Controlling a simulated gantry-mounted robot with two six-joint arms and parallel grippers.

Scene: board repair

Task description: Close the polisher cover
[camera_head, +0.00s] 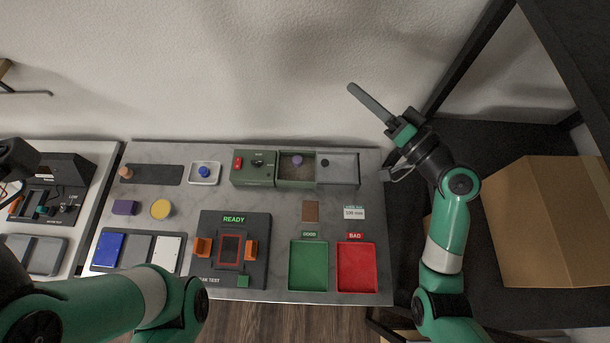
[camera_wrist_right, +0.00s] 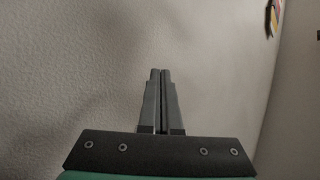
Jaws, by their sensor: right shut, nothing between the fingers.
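Green (camera_head: 308,266) and red (camera_head: 357,268) trays lie at the front right. A test station (camera_head: 232,225) marked READY stands mid-panel. A white dish with a blue knob (camera_head: 205,173) is left of the polisher. A cardboard box (camera_head: 545,225) stands far right.

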